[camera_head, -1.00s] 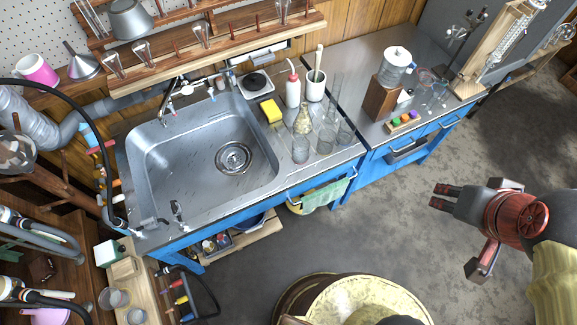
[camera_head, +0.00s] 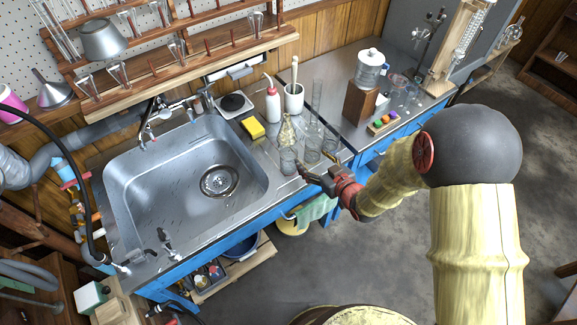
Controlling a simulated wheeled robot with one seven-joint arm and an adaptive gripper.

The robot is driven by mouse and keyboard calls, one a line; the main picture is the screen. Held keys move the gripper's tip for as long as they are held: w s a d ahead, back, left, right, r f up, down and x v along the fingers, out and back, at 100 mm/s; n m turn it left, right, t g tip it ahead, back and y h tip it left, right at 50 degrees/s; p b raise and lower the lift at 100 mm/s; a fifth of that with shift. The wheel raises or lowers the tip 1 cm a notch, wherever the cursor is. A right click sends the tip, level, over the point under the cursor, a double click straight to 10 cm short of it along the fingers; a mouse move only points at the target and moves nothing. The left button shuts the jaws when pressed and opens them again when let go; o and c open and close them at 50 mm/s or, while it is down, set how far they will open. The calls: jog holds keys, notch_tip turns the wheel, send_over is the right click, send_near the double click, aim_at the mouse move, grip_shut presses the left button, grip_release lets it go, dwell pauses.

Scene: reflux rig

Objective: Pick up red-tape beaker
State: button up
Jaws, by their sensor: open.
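Several clear glass beakers stand in a cluster on the metal counter right of the sink. One beaker (camera_head: 288,160) is at the front left of the cluster, close to my gripper. Another beaker (camera_head: 312,149) stands to its right. I cannot make out red tape on any of them at this size. My gripper (camera_head: 311,171) is open, with its dark fingers pointing left at the counter's front edge, just in front of these beakers. Whether the fingers touch glass or reach around a beaker cannot be told. The fingers partly overlap the lower parts of the glassware.
A glass flask (camera_head: 286,132) and tall cylinders (camera_head: 316,98) stand behind the beakers. A yellow sponge (camera_head: 252,129), white bottle (camera_head: 273,102) and white mortar (camera_head: 294,98) are further back. The sink (camera_head: 185,210) lies left; a wooden block (camera_head: 359,103) stands right.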

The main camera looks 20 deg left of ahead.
aim_at(284, 155)
jog(key=shift+n+y, duration=0.3)
jog(key=shift+y, duration=0.6)
jog(key=s+a+f, duration=0.1)
jog(key=f, duration=0.1)
jog(key=s+a+f, duration=0.2)
jog(key=shift+a, duration=0.2)
jog(key=shift+b+x, duration=0.65)
jog(key=shift+x, duration=0.55)
jog(key=x, duration=0.1)
jog(key=b+x, duration=0.1)
jog(key=x, duration=0.1)
jog(key=b+x, duration=0.1)
jog(key=x, duration=0.1)
jog(key=shift+w+a+r, duration=0.1)
jog(key=shift+a+r, duration=0.1)
jog(key=shift+r, duration=0.25)
jog(key=c, duration=0.3)
jog(key=c, duration=1.1)
